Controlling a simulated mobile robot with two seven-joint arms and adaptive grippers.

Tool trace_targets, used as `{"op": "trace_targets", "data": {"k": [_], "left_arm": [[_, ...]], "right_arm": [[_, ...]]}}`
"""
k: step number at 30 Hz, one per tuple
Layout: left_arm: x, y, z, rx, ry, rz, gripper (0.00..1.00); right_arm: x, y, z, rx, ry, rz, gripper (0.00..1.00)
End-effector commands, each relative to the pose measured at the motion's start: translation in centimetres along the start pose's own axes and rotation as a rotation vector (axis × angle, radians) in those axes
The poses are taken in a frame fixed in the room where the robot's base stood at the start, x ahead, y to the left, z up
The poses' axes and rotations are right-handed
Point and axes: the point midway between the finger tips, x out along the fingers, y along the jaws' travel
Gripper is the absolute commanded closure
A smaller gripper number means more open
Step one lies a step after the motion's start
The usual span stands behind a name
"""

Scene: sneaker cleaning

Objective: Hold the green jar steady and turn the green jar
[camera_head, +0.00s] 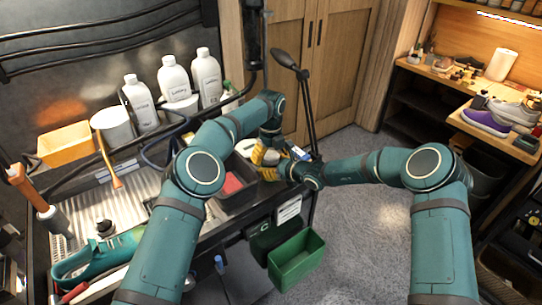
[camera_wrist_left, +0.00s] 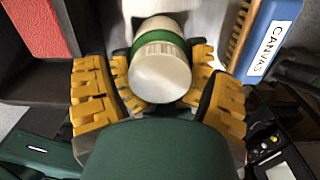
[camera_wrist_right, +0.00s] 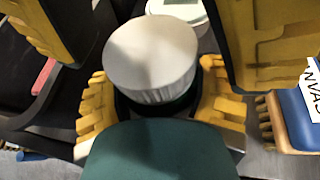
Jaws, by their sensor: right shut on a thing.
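The green jar (camera_wrist_left: 158,42) shows a green band and a broad white ribbed end in the left wrist view. A round white end (camera_wrist_right: 150,55) faces the right wrist camera, with a dark part below it. My right gripper (camera_wrist_right: 160,105) is shut on the jar, one yellow finger on each side. My left gripper (camera_wrist_left: 160,95) is open around the jar, its yellow fingers spread to either side. In the head view, both grippers meet at the right end of the bench, and the jar (camera_head: 271,158) is mostly hidden between them.
A blue brush labelled CANVAS (camera_wrist_left: 268,42) lies close to the right of the fingers. A dark tray with a red block (camera_head: 232,183) is on the left. A green bin (camera_head: 297,262) hangs below the bench. White bottles (camera_head: 174,78) stand at the back.

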Motion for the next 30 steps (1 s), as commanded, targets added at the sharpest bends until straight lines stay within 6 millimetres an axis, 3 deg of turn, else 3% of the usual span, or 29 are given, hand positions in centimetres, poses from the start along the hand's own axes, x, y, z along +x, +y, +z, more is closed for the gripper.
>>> {"op": "trace_targets", "data": {"k": [8, 21, 30], "left_arm": [[-0.3, 0.0, 0.0, 0.001, 0.0, 0.0, 0.17], [-4.6, 0.0, 0.0, 0.006, 0.0, 0.0, 0.15], [-7.2, -0.1, 0.0, 0.221, -0.002, -0.002, 0.15]], "right_arm": [[0.0, 0.0, 0.1, 0.0, -0.001, 0.0, 1.0], [0.0, 0.0, 0.1, 0.0, -0.001, 0.0, 1.0], [0.0, 0.0, 0.1, 0.0, -0.001, 0.0, 1.0]]}}
